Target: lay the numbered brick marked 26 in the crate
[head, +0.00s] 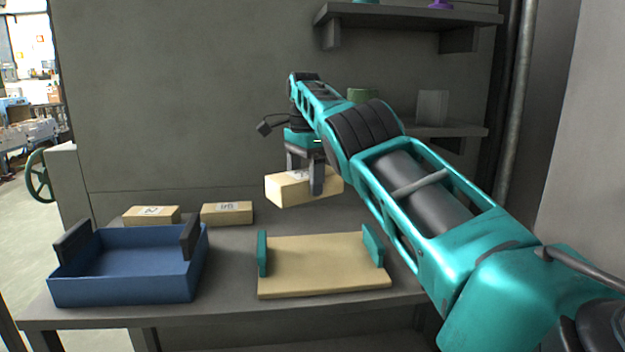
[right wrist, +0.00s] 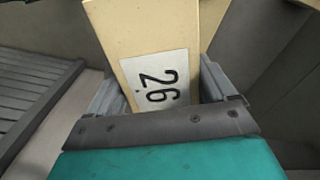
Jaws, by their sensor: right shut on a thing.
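My right gripper (head: 306,176) is shut on a tan brick (head: 287,189) and holds it in the air above the back of the table. In the right wrist view the brick (right wrist: 150,45) carries a white label with the number 26, between the gripper's fingers (right wrist: 155,95). The blue crate (head: 125,290) with dark grips on two sides stands at the front left of the table. It looks empty. The held brick is to the right of the crate and higher than it. My left gripper is not in view.
Two other labelled tan bricks, a left one (head: 151,216) and a right one (head: 227,213), lie behind and beside the crate. A tan tray (head: 322,265) with teal handles sits on the grey table (head: 230,275), right of the crate. Shelves (head: 410,17) hang on the back wall.

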